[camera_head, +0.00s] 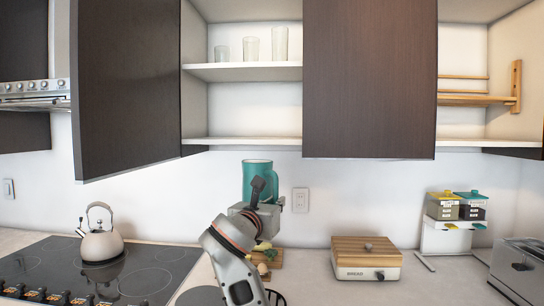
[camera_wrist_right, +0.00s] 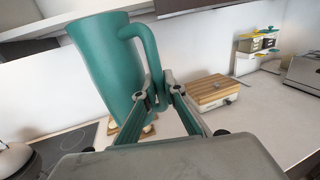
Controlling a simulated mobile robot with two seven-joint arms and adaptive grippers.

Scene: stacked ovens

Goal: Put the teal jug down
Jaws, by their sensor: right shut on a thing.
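The teal jug (camera_head: 257,178) is held up above the counter (camera_head: 310,275), upright in the head view, in front of the white wall. My right gripper (camera_head: 262,207) is shut on the jug; the arm hides the jug's lower part in the head view. In the right wrist view the jug (camera_wrist_right: 104,65) looks tilted, and the fingertips of my right gripper (camera_wrist_right: 157,92) close on its handle (camera_wrist_right: 150,55). My left gripper is not in view.
A cutting board (camera_head: 273,262) with food lies below the jug. A wooden-lidded bread box (camera_head: 366,260) stands to the right, with bare counter between. A kettle (camera_head: 101,243) stands on the black cooktop (camera_head: 150,265) at left. The open cupboard shelf (camera_head: 245,71) holds glasses.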

